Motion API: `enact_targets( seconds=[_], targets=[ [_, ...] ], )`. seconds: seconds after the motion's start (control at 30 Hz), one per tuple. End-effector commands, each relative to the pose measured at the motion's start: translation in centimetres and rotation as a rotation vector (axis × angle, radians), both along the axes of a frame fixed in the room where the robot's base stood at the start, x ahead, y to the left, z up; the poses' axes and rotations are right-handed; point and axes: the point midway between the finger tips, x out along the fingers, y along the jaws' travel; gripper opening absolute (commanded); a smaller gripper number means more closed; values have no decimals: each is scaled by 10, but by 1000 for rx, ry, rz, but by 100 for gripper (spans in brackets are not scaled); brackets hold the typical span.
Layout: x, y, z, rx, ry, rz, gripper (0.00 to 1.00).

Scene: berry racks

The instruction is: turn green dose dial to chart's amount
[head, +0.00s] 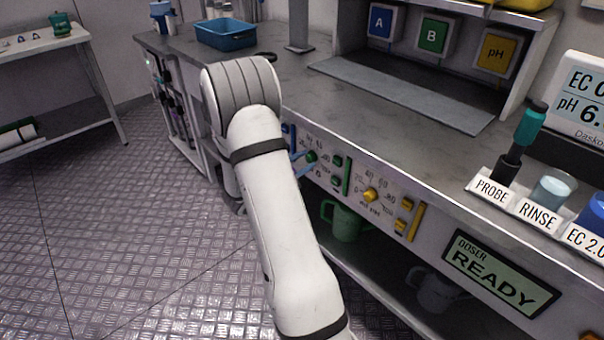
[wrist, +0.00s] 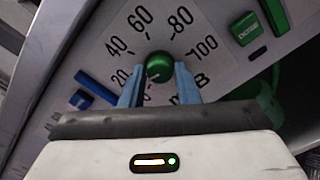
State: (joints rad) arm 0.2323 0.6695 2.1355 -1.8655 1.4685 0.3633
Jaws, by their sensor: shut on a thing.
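The green dose dial (wrist: 158,66) sits on the doser's pale panel, inside a printed scale reading 20, 40, 60, 80 and 100. My gripper (wrist: 159,72) has one blue finger on each side of the dial and is shut on it. A small pale mark shows at the dial's lower edge, but I cannot tell which number its pointer faces. In the head view the green dial (head: 311,156) is small, between the blue fingers, just past my white arm. No dosing chart can be made out in either view.
Beside the dial are a green DOSE button (wrist: 244,28) and a green bar (wrist: 273,12). Further right is a yellow dial (head: 370,195). The doser display (head: 497,275) reads READY. A green mug (head: 343,222) stands on the shelf below. The floor at left is clear.

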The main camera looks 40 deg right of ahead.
Motion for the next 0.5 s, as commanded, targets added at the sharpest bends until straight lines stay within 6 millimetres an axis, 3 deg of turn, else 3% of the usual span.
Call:
enact_targets(
  seconds=[0.5],
  targets=[
    [0, -2, -5, 32, -496, -2, 6]
  ],
)
